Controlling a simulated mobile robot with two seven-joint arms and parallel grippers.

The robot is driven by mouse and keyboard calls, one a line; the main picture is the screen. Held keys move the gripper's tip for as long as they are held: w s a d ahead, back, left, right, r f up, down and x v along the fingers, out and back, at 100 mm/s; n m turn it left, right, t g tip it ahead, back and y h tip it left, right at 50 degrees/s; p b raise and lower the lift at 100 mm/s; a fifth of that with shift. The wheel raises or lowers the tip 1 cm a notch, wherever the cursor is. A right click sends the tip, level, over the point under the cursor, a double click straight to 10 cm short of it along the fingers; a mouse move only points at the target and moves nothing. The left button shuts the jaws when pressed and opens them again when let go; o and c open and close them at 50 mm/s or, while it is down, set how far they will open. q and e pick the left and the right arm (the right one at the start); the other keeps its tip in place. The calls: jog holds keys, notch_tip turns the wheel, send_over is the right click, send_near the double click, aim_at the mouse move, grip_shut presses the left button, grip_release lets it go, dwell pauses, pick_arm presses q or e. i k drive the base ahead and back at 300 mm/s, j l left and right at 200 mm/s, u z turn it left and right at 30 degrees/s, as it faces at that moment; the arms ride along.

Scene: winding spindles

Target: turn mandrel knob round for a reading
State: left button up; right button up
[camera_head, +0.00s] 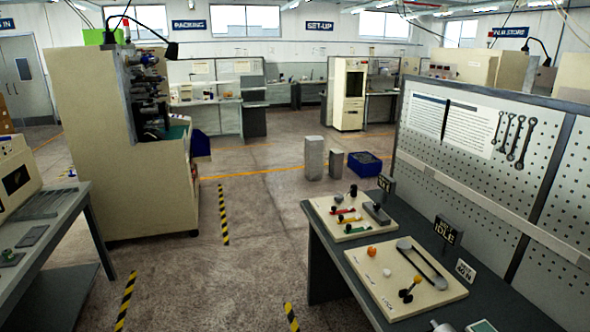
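Neither of my grippers is in view. On the dark workbench (325,262) at the right lies a cream board (380,303) with an orange ball-shaped knob (371,251), a white ball (387,272), a yellow-ended piece with a black ball (408,297), and a dark looped belt (432,272). A second cream board (323,213) behind it carries red, yellow and green pieces, black knobs and a grey block (377,213). A winding machine (88,150) with dark spindles (147,88) stands at the left. I cannot tell which knob is the mandrel knob.
An IDLE sign (447,230) and a "40 N" sign (465,270) stand on the workbench. A pegboard (540,225) with wrenches rises behind it. A grey table (60,235) is at left. Grey posts (314,158) and a blue crate (364,164) stand beyond; the central floor is clear.

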aim_at(337, 197)
jog(key=i, duration=2.3)
jog(key=i+z, duration=0.1)
jog(key=i, duration=0.55)
jog(key=i+j, duration=0.1)
jog(key=i, duration=0.5)
jog(key=i+j+z, duration=0.15)
jog(key=i, duration=0.5)
